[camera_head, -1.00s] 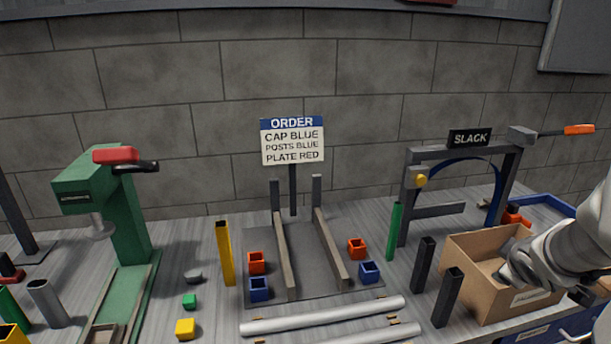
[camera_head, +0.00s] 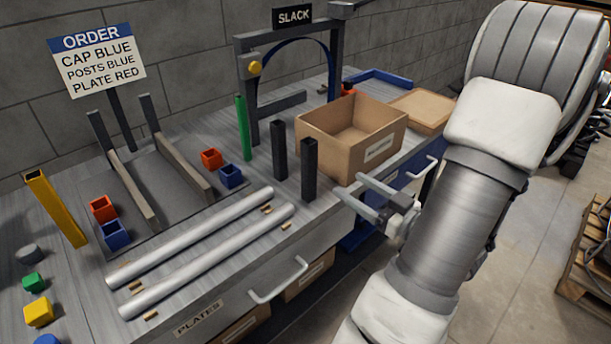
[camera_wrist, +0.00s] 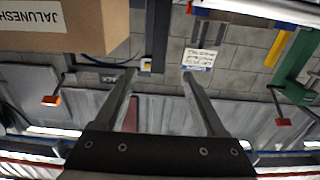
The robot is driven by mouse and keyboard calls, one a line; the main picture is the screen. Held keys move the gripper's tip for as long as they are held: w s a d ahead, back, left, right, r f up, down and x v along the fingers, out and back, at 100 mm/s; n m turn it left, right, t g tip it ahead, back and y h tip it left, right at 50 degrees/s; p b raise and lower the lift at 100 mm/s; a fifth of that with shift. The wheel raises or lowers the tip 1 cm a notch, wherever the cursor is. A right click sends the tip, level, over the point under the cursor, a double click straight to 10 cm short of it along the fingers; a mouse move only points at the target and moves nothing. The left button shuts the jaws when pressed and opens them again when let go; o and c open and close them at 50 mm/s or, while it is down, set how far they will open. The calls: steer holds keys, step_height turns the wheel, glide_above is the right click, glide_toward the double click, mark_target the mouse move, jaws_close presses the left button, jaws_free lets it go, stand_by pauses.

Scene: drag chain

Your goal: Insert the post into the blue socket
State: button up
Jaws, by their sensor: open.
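Two dark square posts stand upright on the bench in the head view, one at the back (camera_head: 279,150) and one nearer (camera_head: 309,170). A green post (camera_head: 243,128) stands behind them, and a yellow post (camera_head: 55,208) leans at the left. One blue socket (camera_head: 230,176) is right of the fixture; another blue socket (camera_head: 115,235) is at its left. My gripper (camera_head: 351,184) is open and empty, right of the nearer dark post and in front of the cardboard box. Its spread fingers also show in the wrist view (camera_wrist: 155,74), with nothing between them.
A cardboard box (camera_head: 385,150) sits behind my gripper. Red sockets (camera_head: 211,158) (camera_head: 102,208) sit beside the blue ones. Two pale rods (camera_head: 210,265) lie along the front of the bench. The order sign (camera_head: 97,62) reads "POSTS BLUE".

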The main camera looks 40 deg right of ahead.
mark_target(313, 161)
steer(key=w, duration=0.3)
steer(key=w+b, duration=0.1)
steer(key=w, duration=0.3)
steer(key=w+a, duration=0.1)
steer(key=w, duration=0.2)
steer(key=shift+w+b, duration=0.3)
steer(key=shift+w, duration=0.1)
steer(key=w+b, duration=0.1)
steer(key=w, duration=0.5)
steer(key=shift+w+r, duration=0.15)
steer(key=shift+w, duration=0.05)
steer(key=shift+a, duration=0.1)
jaws_close()
